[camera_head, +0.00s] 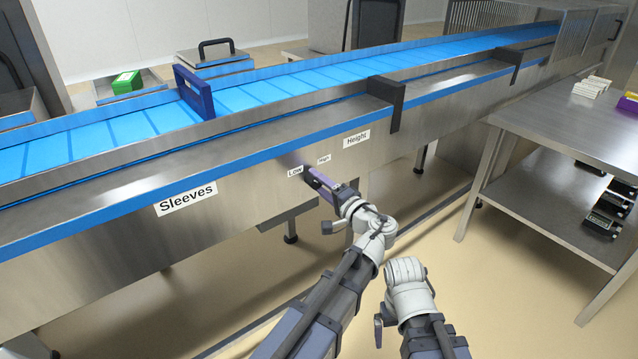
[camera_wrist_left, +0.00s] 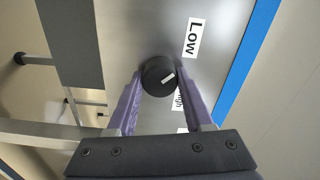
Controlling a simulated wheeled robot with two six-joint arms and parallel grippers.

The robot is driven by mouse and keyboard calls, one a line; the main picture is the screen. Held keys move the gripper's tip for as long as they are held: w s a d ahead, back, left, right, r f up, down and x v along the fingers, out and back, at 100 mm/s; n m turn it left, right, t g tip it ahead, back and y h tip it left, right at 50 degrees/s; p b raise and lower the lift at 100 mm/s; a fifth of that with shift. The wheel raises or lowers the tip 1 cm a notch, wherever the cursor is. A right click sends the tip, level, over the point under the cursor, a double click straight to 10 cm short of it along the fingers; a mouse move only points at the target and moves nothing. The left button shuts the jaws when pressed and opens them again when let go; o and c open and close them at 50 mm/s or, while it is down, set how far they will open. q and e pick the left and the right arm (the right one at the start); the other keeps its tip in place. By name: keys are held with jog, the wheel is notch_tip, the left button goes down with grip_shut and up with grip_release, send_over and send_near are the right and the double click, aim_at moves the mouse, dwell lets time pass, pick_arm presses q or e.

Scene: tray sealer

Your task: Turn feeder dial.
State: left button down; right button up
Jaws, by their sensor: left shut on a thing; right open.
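The feeder dial is a round black knob (camera_wrist_left: 157,77) with a short white mark, on the steel side of the conveyor. In the left wrist view the mark points right and slightly up, between the "Low" label (camera_wrist_left: 194,38) and the partly hidden "High" label (camera_wrist_left: 178,101). My left gripper (camera_head: 312,178) has its purple fingers on either side of the knob and is shut on it. In the head view the fingers largely hide the knob, below the "Low" (camera_head: 295,172) and "High" (camera_head: 324,160) labels. My right wrist shows low in the head view, but its fingers do not.
The conveyor's blue belt (camera_head: 240,96) runs along the top, with a blue plate (camera_head: 194,92) standing across it. "Sleeves" (camera_head: 186,198) and "Height" (camera_head: 356,138) labels flank the dial. A steel table (camera_head: 560,122) with boxes stands at right. The floor between is clear.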

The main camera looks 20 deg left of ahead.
dwell(0.5)
pick_arm(q)
jog(key=shift+c, duration=1.4)
grip_release()
jog(key=shift+s, duration=0.1)
